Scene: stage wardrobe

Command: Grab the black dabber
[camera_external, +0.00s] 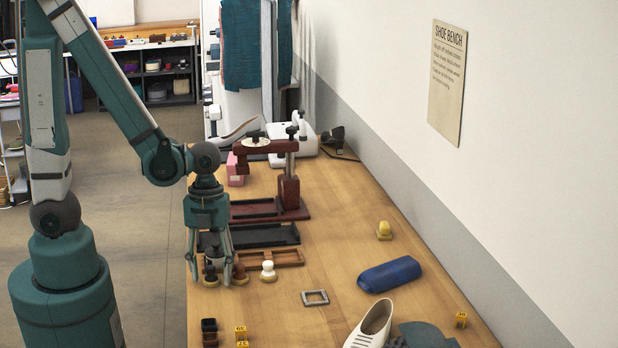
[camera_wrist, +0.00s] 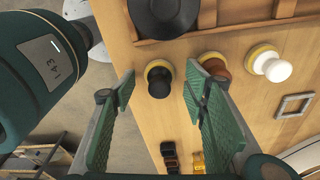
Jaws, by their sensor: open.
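The black dabber (camera_wrist: 158,82) has a dark knob and a pale yellowish base. It stands upright on the wooden bench and also shows in the external view (camera_external: 211,275). My gripper (camera_external: 210,277) points down over it, fingers spread. In the wrist view the dabber appears between the two open fingers of my gripper (camera_wrist: 160,92), nearer the left one in height, and I see no contact. A brown dabber (camera_wrist: 214,66) stands just right, partly behind the right finger; it also shows in the external view (camera_external: 240,275). A white dabber (camera_wrist: 272,64) stands further right.
Small dark blocks (camera_external: 209,331) and yellow number tags (camera_external: 241,335) are nearer. A grey square frame (camera_external: 315,297) and blue case (camera_external: 390,274) lie right.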

